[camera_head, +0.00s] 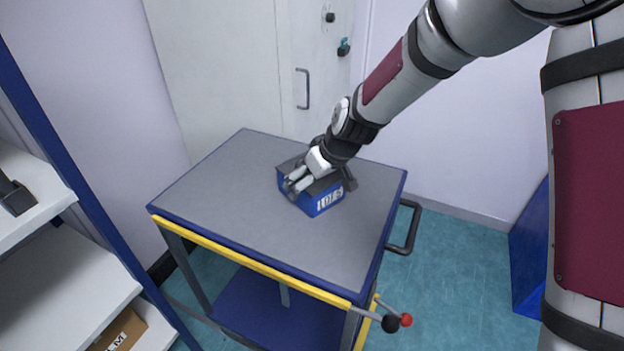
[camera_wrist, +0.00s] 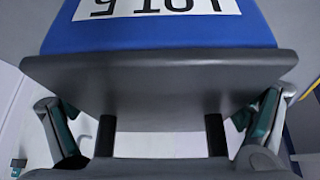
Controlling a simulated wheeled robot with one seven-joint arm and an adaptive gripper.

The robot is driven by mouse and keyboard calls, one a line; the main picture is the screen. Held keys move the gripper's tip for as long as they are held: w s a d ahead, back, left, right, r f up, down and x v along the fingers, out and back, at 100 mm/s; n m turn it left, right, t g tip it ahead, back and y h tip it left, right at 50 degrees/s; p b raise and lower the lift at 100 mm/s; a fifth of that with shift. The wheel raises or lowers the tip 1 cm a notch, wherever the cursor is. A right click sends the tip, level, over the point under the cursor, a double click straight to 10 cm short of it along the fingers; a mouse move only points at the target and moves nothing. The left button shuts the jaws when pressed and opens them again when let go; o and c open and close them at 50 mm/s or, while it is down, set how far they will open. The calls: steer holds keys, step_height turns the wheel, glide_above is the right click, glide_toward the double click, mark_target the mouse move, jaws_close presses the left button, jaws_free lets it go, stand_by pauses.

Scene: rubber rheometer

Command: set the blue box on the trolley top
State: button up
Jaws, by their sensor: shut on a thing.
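The blue box (camera_head: 309,199) has a grey top and a white label with dark letters. In the head view it is at the grey trolley top (camera_head: 235,217), right of its middle; whether it touches the surface I cannot tell. My gripper (camera_head: 299,182) is at the box from above and shut on it. In the wrist view the box's blue face (camera_wrist: 160,35) and upside-down label fill the upper part, with a dark grey slab below it. The fingers (camera_wrist: 160,125) stand on either side of the slab. Part of the box is hidden by my gripper.
The trolley has a blue rim, a yellow front edge, a dark handle (camera_head: 405,228) at right and levers with black and red knobs (camera_head: 398,321). White shelves (camera_head: 60,280) stand at left, a door (camera_head: 240,75) behind. The trolley top is otherwise clear.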

steer(key=o, duration=1.5)
steer(key=shift+f, duration=0.15)
steer(key=shift+d+r, duration=0.15)
steer(key=shift+r, duration=0.4)
steer(key=p+v, duration=0.1)
steer(key=v, duration=1)
steer(key=shift+s+r, duration=0.1)
steer(key=shift+s, duration=0.05)
